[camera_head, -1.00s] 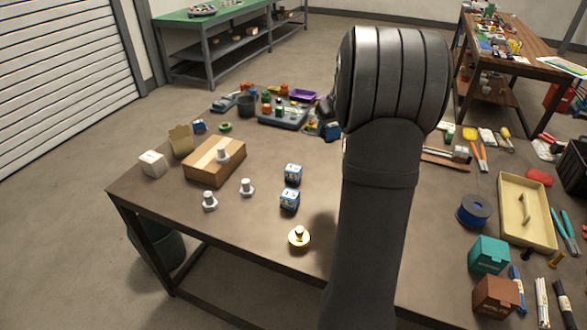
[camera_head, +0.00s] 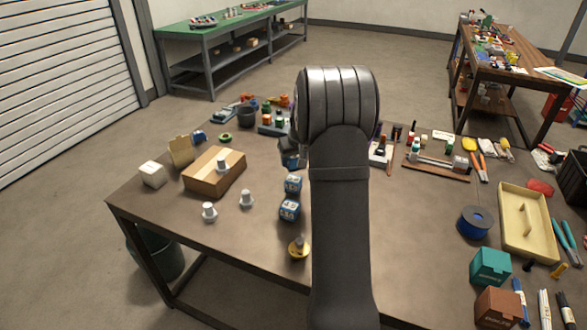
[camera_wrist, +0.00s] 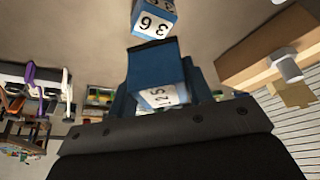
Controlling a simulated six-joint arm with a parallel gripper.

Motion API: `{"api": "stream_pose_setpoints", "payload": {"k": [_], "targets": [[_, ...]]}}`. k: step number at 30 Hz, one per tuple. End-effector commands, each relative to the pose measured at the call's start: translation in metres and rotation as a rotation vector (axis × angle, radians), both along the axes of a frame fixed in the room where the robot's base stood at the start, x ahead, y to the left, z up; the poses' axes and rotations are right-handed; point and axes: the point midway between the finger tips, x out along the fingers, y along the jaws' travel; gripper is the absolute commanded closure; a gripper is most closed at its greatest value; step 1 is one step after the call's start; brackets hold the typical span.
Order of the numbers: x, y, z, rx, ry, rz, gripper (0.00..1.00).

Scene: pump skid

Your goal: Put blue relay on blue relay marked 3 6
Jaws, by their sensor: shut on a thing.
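My gripper (camera_wrist: 160,88) is shut on a blue relay (camera_wrist: 157,66) with a white label that seems to read 12 5. In the head view the held relay (camera_head: 293,160) shows small beneath my gripper (camera_head: 291,148), partly hidden by my arm. Two blue relays with white labels stand on the table, a farther one (camera_head: 293,183) and a nearer one (camera_head: 289,210). The wrist view shows one relay (camera_wrist: 155,18) marked 3 6, upside down and cut by the top edge, apart from the held one. I cannot tell which head-view relay it is.
Left of the relays stand two white-grey knobs (camera_head: 246,199) and (camera_head: 209,212) and a wooden block (camera_head: 214,173) carrying another. A yellow-based knob (camera_head: 298,248) is near the front edge. Bins and parts (camera_head: 272,125) crowd the back. Bare table lies between the relays and knobs.

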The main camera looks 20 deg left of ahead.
Motion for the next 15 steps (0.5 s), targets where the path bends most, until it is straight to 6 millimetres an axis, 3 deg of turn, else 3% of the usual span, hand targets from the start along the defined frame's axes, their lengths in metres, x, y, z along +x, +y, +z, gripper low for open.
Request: {"api": "stream_pose_setpoints", "payload": {"k": [9, 15], "targets": [[0.000, 0.000, -0.038, -0.001, -0.001, 0.000, 0.80], [0.000, 0.000, -0.039, 0.001, -0.002, 0.000, 0.80]]}}
